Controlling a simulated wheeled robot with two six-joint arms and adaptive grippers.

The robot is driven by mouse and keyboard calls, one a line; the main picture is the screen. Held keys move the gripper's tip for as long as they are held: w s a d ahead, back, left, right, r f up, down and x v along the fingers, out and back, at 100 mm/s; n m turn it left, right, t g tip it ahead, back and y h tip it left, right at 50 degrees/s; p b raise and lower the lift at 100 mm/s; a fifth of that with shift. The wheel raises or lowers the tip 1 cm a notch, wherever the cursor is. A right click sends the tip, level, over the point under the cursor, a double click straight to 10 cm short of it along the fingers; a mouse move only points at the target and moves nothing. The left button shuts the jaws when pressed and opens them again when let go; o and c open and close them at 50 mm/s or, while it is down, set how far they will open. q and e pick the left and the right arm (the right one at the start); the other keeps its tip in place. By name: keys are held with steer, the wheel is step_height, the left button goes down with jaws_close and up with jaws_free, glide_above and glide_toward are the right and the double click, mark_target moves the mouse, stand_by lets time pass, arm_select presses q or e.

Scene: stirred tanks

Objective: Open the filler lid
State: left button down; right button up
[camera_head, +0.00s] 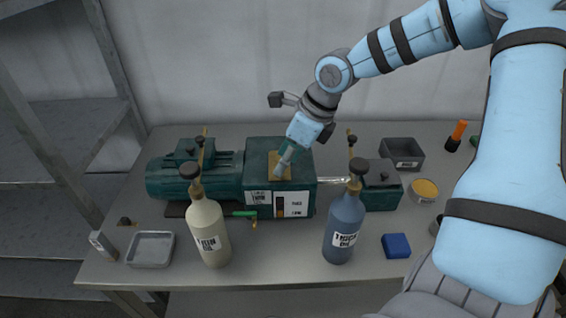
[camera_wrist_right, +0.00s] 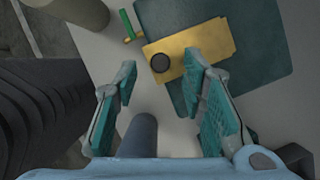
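The filler lid (camera_head: 272,163) is a yellow plate on top of the dark green gear housing (camera_head: 256,152), and it lies flat as far as I can see. My right gripper (camera_head: 283,166) is over it in the head view and covers part of it. In the right wrist view the lid (camera_wrist_right: 212,42) has a dark round knob (camera_wrist_right: 160,62) at one end. The knob shows between the fingertips of my right gripper (camera_wrist_right: 160,62), which is open and empty. Whether the fingers touch the lid cannot be told. My left gripper is not in view.
A cream thin-oil bottle (camera_head: 208,232) and a blue thick-oil bottle (camera_head: 343,228) stand in front of the housing. A metal tray (camera_head: 151,250), blue block (camera_head: 396,245), grey bin (camera_head: 402,152) and yellow-topped tin (camera_head: 425,189) are around it. A green-handled valve (camera_head: 245,213) sticks out in front.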

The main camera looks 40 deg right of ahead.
steer(key=shift+w+a+f, duration=0.1)
steer(key=shift+w+f, duration=0.35)
steer(key=shift+f, duration=0.2)
steer(key=shift+w+f, duration=0.1)
steer(key=shift+f, duration=0.15)
steer(key=shift+s+r, duration=0.1)
steer(key=shift+s, duration=0.2)
steer(key=shift+s+r, duration=0.1)
steer(key=shift+s, duration=0.05)
steer(key=shift+c, duration=0.5)
steer(key=c, duration=0.3)
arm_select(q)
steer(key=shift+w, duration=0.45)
arm_select(e)
jaws_close()
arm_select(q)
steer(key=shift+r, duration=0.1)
